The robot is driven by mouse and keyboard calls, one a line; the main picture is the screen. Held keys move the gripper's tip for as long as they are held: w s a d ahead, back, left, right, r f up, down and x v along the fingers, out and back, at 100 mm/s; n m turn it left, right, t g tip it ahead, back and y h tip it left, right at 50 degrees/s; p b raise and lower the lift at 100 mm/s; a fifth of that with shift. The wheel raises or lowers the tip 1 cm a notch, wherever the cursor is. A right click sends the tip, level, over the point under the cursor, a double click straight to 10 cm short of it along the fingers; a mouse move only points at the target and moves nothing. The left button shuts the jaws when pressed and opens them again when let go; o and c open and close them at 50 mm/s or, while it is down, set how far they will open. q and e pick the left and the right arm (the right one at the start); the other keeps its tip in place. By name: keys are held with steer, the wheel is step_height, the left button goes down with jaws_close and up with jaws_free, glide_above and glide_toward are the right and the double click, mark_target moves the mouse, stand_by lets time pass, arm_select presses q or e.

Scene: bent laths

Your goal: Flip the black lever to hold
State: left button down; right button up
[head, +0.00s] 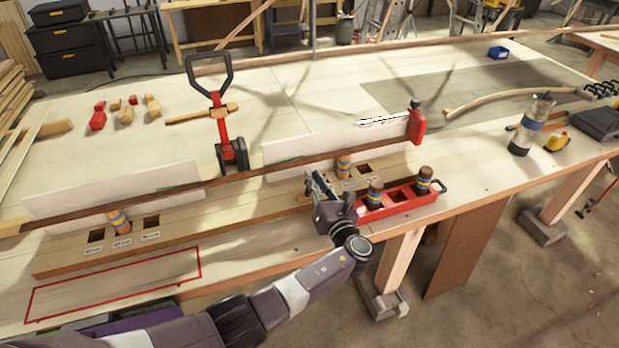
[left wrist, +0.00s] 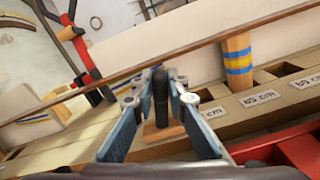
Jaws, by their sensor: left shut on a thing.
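The black lever (left wrist: 161,88) stands upright on a small wooden block (left wrist: 158,132) in the left wrist view. My left gripper (left wrist: 161,86) is shut on it, with a blue-padded finger on each side. In the head view my left gripper (head: 317,186) is at the front edge of the long slotted wooden board (head: 225,211), left of the red tray. The lever is mostly hidden there by the fingers. My right gripper is not in view.
A long thin brown lath (head: 255,172) runs behind my gripper, by striped pegs (head: 119,221). The red tray (head: 398,203) with pegs is close on the right. A red clamp with black handle (head: 217,115) stands behind. The red-outlined area (head: 120,283) is clear.

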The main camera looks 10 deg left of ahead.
arm_select(q)
steer(key=shift+w+d+f+m, duration=0.2)
steer(key=shift+d+m, duration=0.15)
steer(key=shift+m, duration=0.35)
steer(key=c, duration=1.9)
jaws_free()
steer(key=v, duration=1.2)
steer(key=shift+d, duration=0.1)
